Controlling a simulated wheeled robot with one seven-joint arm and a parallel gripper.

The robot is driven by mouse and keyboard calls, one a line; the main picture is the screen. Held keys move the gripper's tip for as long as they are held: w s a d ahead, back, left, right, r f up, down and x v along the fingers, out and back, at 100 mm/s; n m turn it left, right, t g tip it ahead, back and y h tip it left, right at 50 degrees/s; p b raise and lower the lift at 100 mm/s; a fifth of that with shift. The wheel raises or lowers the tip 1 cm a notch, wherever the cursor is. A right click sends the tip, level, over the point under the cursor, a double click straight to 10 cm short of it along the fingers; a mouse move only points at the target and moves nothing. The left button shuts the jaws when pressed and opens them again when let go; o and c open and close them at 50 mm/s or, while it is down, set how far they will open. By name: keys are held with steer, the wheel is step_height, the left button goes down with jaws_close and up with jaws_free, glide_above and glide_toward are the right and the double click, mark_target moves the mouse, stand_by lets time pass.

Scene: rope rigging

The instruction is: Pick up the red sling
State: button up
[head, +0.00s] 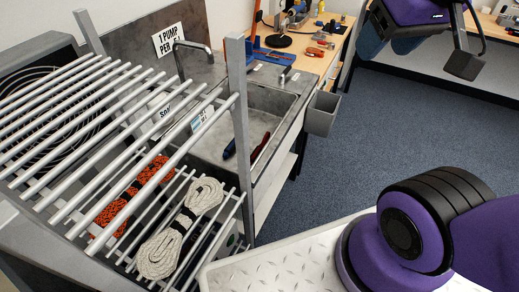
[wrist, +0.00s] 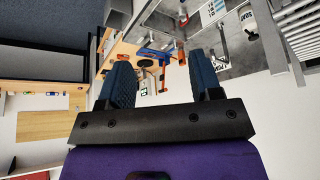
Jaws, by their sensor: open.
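An orange-red and black rope bundle (head: 130,196) lies on the lower bars of the metal rack in the head view. It is the only reddish rope I can make out; whether it is the red sling I cannot tell. The upper bars partly cover it. A white rope bundle with a dark band (head: 181,228) lies just to its right. My gripper (head: 388,42) is raised at the upper right of the head view, far from the rack. In the wrist view my gripper (wrist: 161,82) has its two blue fingers wide apart, with nothing between them.
The rack (head: 238,120) has a grey upright post at its right front. Behind it is a metal sink (head: 270,103) with a tap (head: 192,58) and red and blue items inside. A grey bin (head: 321,113) hangs at the counter's end. Blue carpet (head: 400,130) lies open to the right.

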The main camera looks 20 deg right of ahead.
steer(key=w+f+m, duration=0.1)
steer(key=w, duration=0.4)
steer(key=w+f+m+g, duration=0.1)
steer(key=w, duration=0.4)
steer(key=w+f+h, duration=0.1)
steer(key=w, duration=0.4)
steer(key=shift+a+f+m+g, duration=0.2)
steer(key=shift+f+m+g, duration=0.1)
steer(key=shift+m, duration=0.1)
steer(key=m+g+y, duration=0.1)
steer(key=m+g, duration=0.3)
steer(key=m, duration=0.2)
glide_above(259, 148)
step_height(259, 148, down, 43)
steer(key=f, duration=0.6)
steer(key=shift+w+a, duration=0.1)
steer(key=shift+a, duration=0.2)
steer(key=shift+d+f, duration=0.2)
steer(key=shift+f, duration=1.15)
steer(key=shift+d+f, duration=0.15)
steer(key=shift+f, duration=1.15)
steer(key=c, duration=1)
